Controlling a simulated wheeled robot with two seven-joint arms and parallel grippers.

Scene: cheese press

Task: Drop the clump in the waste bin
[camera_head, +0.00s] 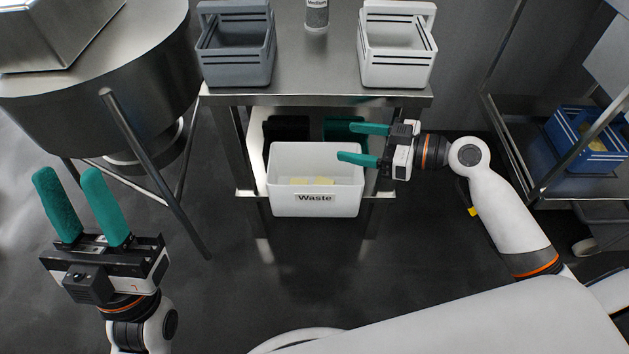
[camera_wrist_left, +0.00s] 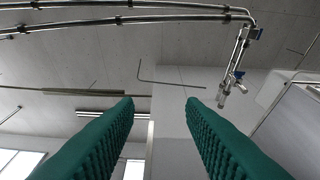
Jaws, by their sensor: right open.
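The white waste bin (camera_head: 316,204), labelled "Waste", stands low at the front of the steel table. Yellowish pieces (camera_head: 312,181) lie inside it; I cannot tell whether one of them is the clump. My right gripper (camera_head: 353,144) has its green fingers apart over the bin's right rim, with nothing between them. My left gripper (camera_head: 65,172) is at the left with its green fingers pointing up, apart and empty.
A grey basket (camera_head: 236,62) and a white basket (camera_head: 396,66) stand on the steel table (camera_head: 320,88), with a container (camera_head: 316,14) between them. A large steel vat (camera_head: 120,100) on legs is at the left. A blue crate (camera_head: 590,150) sits on a cart at the right.

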